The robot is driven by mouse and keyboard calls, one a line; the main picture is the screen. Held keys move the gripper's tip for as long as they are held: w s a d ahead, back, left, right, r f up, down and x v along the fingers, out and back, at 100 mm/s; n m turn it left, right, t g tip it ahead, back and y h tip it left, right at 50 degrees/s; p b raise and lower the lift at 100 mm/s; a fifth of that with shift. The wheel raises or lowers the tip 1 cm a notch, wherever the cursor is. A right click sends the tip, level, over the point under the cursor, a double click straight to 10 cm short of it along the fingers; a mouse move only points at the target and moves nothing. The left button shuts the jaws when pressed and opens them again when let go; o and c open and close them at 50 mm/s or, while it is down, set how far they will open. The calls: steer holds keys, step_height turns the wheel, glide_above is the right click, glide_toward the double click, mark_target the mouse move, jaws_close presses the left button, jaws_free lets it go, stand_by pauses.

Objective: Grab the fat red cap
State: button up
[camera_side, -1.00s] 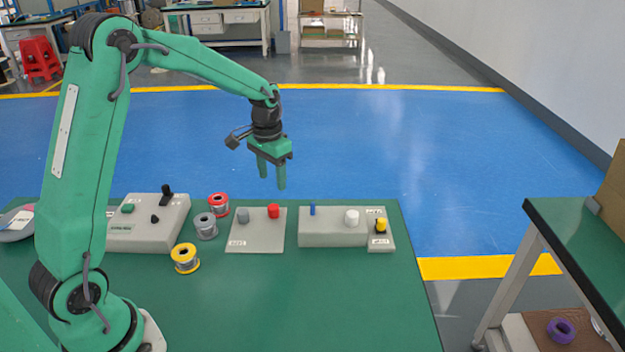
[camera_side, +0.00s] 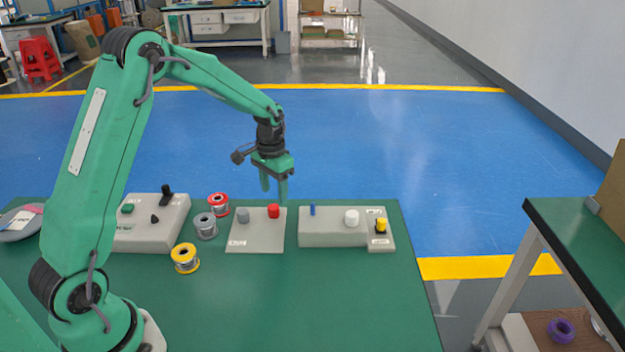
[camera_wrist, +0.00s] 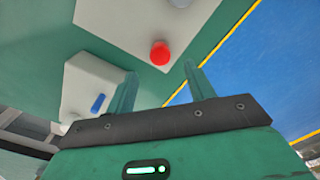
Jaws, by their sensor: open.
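The fat red cap (camera_side: 273,211) stands upright on a flat grey plate (camera_side: 256,240), to the right of a grey cap (camera_side: 242,215). In the wrist view the red cap (camera_wrist: 160,53) shows beyond the fingertips, roughly in line with the gap between them. My gripper (camera_side: 274,197) is open and empty, with its fingers pointing down just above the red cap, apart from it. The fingers also show in the wrist view (camera_wrist: 161,78), spread apart.
Wire spools (camera_side: 185,258) and a control box (camera_side: 150,236) stand left. The table's front is clear.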

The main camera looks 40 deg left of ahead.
mark_target(273, 206)
steer(key=shift+s+a+f, duration=0.1)
steer(key=shift+s+f, duration=0.05)
steer(key=shift+f, duration=1.15)
steer(key=shift+s+f, duration=0.1)
steer(key=shift+f, duration=1.2)
steer(key=shift+c, duration=0.4)
steer(key=c, duration=1)
